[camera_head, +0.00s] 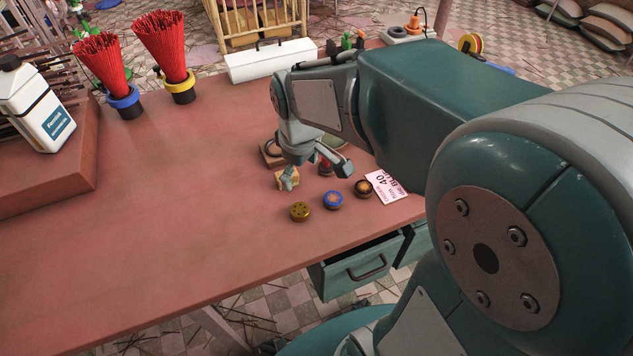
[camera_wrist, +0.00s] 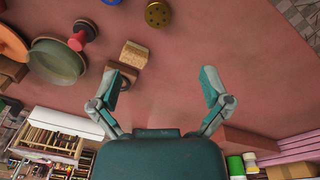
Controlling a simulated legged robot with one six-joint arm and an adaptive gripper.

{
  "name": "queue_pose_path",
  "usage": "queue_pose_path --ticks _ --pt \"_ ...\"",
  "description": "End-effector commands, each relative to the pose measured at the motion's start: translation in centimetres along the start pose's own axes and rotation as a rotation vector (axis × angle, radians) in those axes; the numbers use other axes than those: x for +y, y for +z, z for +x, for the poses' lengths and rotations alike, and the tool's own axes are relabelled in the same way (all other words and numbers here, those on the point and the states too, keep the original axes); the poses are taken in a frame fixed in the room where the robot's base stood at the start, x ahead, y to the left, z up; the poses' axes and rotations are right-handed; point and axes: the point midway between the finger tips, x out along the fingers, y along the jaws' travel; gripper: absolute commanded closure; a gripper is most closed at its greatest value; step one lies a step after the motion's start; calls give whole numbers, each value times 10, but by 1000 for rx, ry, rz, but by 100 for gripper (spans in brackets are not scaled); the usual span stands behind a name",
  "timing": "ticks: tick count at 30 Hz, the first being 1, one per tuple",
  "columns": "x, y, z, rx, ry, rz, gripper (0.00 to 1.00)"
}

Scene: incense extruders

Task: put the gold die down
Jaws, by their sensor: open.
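The gold die (camera_head: 300,211), a round disc with dark holes in its top, lies flat on the reddish table (camera_head: 150,240) near the front edge. In the wrist view the gold die (camera_wrist: 157,14) is at the top edge, partly cut off, beyond my fingertips. My gripper (camera_head: 315,174) is open, low over the table, behind the gold die in the head view. In the wrist view my gripper (camera_wrist: 166,84) has its fingers spread wide with nothing between them. It is apart from the gold die.
A wooden block (camera_wrist: 133,54) is close to one finger. A pink card (camera_head: 387,187) lies at right; a drawer (camera_head: 355,268) stands open below.

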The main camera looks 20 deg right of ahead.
Motion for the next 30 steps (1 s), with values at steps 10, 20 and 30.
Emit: queue_pose_path --ticks 10,20,30 --pt "-34 57 -70 235 94 330 2" --pt "-56 93 -90 385 109 531 2" --pt "-56 94 -90 388 109 539 2"
